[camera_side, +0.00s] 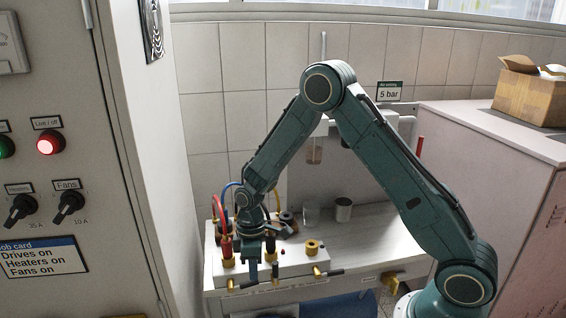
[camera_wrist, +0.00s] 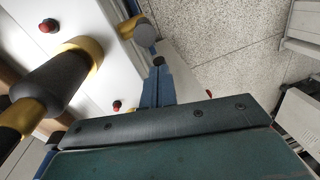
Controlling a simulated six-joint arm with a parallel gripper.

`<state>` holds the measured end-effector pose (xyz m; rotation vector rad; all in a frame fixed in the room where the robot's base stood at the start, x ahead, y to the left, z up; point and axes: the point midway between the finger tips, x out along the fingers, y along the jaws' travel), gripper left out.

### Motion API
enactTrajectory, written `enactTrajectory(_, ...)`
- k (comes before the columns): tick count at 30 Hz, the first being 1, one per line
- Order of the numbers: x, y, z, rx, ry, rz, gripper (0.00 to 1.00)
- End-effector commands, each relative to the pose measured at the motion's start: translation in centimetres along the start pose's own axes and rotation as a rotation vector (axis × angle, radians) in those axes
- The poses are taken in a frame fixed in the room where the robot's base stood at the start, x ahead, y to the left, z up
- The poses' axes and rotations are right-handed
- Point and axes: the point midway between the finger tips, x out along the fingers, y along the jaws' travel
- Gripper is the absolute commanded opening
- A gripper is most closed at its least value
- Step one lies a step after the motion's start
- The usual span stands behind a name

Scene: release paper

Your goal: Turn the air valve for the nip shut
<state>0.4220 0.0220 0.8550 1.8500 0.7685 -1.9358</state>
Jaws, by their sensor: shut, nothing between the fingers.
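A white valve block (camera_side: 300,262) sits on the bench with brass fittings and several small valves along its front edge. Valves with brass bodies and dark levers show at the right (camera_side: 325,273) and left (camera_side: 240,285). Their labels are too small to read, so I cannot tell which is the nip's. My gripper (camera_side: 252,274) points down at the block's front edge, near the left valve; I cannot tell whether it touches. In the wrist view its blue fingers (camera_wrist: 158,80) are shut and empty, below a brass valve with a grey, round-ended lever (camera_wrist: 144,33).
Red (camera_side: 218,215) and blue hoses rise from fittings behind my gripper. A control cabinet (camera_side: 50,150) stands at left, a pink-sided cabinet (camera_side: 530,215) at right. The bench right of the can is clear.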

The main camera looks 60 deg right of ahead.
Motion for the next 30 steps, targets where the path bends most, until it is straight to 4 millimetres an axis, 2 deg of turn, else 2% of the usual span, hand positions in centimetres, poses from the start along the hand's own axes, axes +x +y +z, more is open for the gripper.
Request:
enactTrajectory(11,-1.6,0.2,0.9,0.002,0.002,0.001,0.00)
enactTrajectory(24,-6.6,0.8,4.0,0.001,0.003,0.002,0.00)
enactTrajectory(30,-8.1,0.9,4.9,0.001,0.001,0.001,0.00)
